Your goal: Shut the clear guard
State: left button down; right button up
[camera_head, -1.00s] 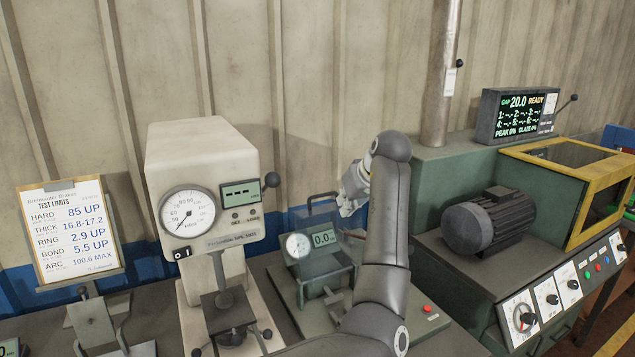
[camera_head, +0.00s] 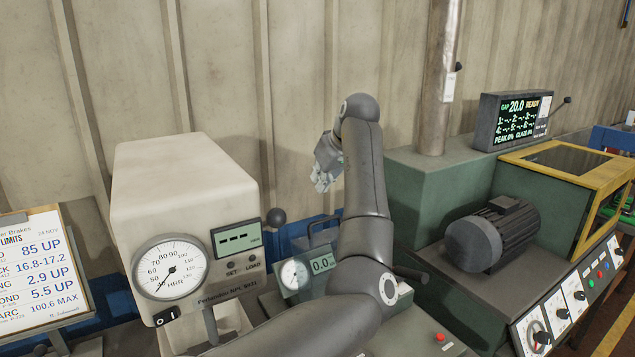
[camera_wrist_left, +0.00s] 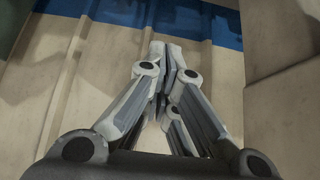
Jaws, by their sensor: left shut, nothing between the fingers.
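My left gripper (camera_head: 322,182) is raised in front of the wall, above and behind the small green tester (camera_head: 293,275) with a dial and a 0.0 readout. It is shut and empty; its fingers meet in the left wrist view (camera_wrist_left: 165,58). A thin dark frame (camera_head: 322,222) stands up at the tester's back and looks like part of a clear guard, though its panel is hard to make out. The gripper appears apart from it. My left arm hides the tester's right side and lower part. My right gripper is not in view.
The cream hardness tester (camera_head: 190,200) stands close left of the small tester. To the right are a green machine with a grey motor (camera_head: 490,235) and a yellow-framed windowed cover (camera_head: 575,170). A grey post (camera_head: 435,90) rises behind. Air before the wall (camera_head: 270,80) is clear.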

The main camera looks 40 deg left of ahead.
pick_arm(q)
jog(key=f+p, duration=0.1)
jog(key=f, duration=0.1)
jog(key=f+p, duration=0.3)
jog(key=f, duration=0.2)
jog(key=shift+a, duration=0.35)
jog(key=shift+d+f, duration=0.1)
jog(key=shift+a+f, duration=0.2)
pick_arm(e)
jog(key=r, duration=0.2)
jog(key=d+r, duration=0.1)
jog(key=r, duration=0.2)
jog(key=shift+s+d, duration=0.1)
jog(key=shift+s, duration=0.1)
pick_arm(q)
jog(key=shift+d, duration=0.1)
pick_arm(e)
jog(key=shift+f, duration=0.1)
